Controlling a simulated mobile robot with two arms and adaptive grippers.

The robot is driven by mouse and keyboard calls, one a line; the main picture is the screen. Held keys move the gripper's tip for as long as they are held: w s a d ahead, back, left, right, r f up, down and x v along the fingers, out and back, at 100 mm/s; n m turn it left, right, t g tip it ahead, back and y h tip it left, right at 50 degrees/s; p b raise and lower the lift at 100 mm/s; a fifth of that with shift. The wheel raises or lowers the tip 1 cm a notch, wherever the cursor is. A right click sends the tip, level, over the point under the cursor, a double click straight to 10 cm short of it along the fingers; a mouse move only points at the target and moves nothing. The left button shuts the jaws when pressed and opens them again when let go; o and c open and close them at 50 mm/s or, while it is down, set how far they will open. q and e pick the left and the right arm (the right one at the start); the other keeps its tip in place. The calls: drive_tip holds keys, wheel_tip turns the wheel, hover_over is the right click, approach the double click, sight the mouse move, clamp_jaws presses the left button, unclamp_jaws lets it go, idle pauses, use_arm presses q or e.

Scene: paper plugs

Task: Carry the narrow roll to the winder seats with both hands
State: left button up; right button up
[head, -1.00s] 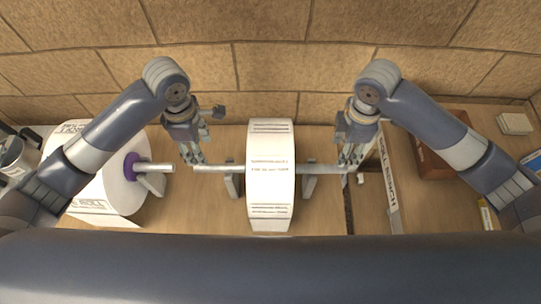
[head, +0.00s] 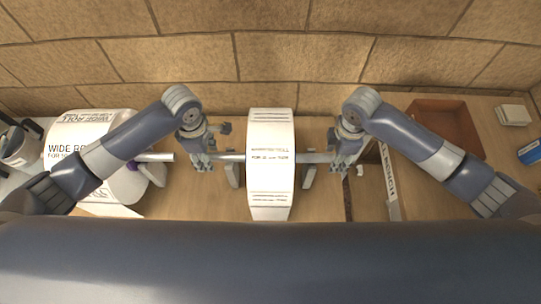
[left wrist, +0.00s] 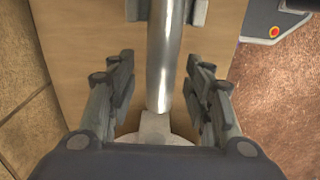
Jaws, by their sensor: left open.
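The narrow roll (head: 270,185) is a white printed roll on a metal shaft (head: 232,158) in the middle of the head view. Grey stands (head: 233,175) (head: 308,177) show below the shaft on both sides of it. My left gripper (head: 203,164) is at the shaft's left end. In the left wrist view its open jaws (left wrist: 160,75) lie on either side of the shaft (left wrist: 165,40), with gaps. My right gripper (head: 342,166) is at the shaft's right end; its fingers are too small to tell whether they grip. I cannot identify the winder seats.
A wide roll (head: 60,152) with its own shaft (head: 156,157) lies at the left, partly behind my left arm. A brown tray (head: 430,107) and a blue box (head: 529,152) are at the right. A labelled strip (head: 389,180) stands right of the roll. A brick wall (head: 290,60) closes the back.

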use_arm(q)
drive_tip(key=shift+f, duration=0.5)
use_arm(e)
drive_tip(key=shift+f, duration=0.5)
use_arm(q)
clamp_jaws()
use_arm(e)
clamp_jaws()
use_arm(q)
drive_tip(key=shift+r, duration=0.1)
use_arm(e)
drive_tip(key=shift+r, duration=0.15)
